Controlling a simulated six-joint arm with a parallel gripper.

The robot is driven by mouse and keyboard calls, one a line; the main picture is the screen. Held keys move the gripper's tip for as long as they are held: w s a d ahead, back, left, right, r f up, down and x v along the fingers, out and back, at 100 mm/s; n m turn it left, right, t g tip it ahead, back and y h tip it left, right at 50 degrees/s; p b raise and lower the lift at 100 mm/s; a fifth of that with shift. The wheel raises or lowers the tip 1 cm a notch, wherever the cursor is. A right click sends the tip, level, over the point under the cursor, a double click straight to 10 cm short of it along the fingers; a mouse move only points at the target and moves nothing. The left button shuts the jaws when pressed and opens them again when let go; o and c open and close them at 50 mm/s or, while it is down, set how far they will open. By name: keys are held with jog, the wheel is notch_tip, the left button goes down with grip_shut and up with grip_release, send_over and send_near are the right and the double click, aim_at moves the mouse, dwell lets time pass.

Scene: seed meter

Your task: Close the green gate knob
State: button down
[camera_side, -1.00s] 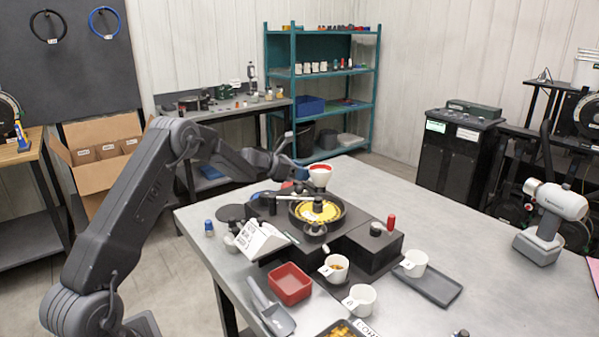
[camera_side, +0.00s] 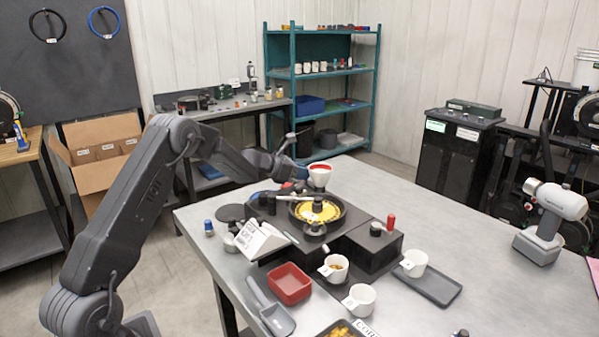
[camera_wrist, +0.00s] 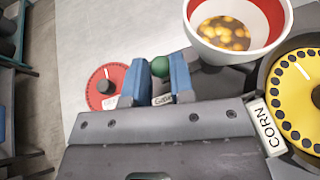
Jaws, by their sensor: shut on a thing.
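The green gate knob (camera_wrist: 159,66) shows in the wrist view between the blue fingers of my gripper (camera_wrist: 160,80). The gripper is shut on it, and only part of the knob shows. A small white label, partly covered, lies just below the knob. The knob is hidden there.
The red-rimmed hopper (camera_wrist: 238,27) holding yellow seed stands close to my gripper's right. A red dial (camera_wrist: 104,88) is at its left. The yellow seed plate (camera_side: 318,211) lies nearby. Cups (camera_side: 360,300) and a red bin (camera_side: 289,284) stand in front.

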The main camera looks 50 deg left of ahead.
jog(key=c, duration=1)
grip_release()
jog(key=shift+d, duration=0.3)
jog(key=shift+h, duration=0.3)
jog(key=shift+a, duration=0.45)
jog(key=r+v, duration=0.1)
jog(key=v, duration=1.3)
jog(key=shift+s+d+r+m+g+h, duration=0.35)
jog(key=shift+s+d+r+m+g, duration=0.8)
jog(key=shift+d+m, duration=2.25)
jog(key=shift+s+d+r+m+g+h, duration=0.3)
jog(key=shift+s+d+r+m+g, duration=1.25)
jog(key=shift+d, duration=3.15)
jog(key=shift+s+d+r+m+g+h, duration=0.4)
jog(key=shift+s+d+r+m, duration=0.6)
jog(key=shift+d+m, duration=2.6)
jog(key=shift+s+d+f+n, duration=0.1)
jog(key=shift+s+d+n, duration=0.05)
jog(key=shift+d+n, duration=0.3)
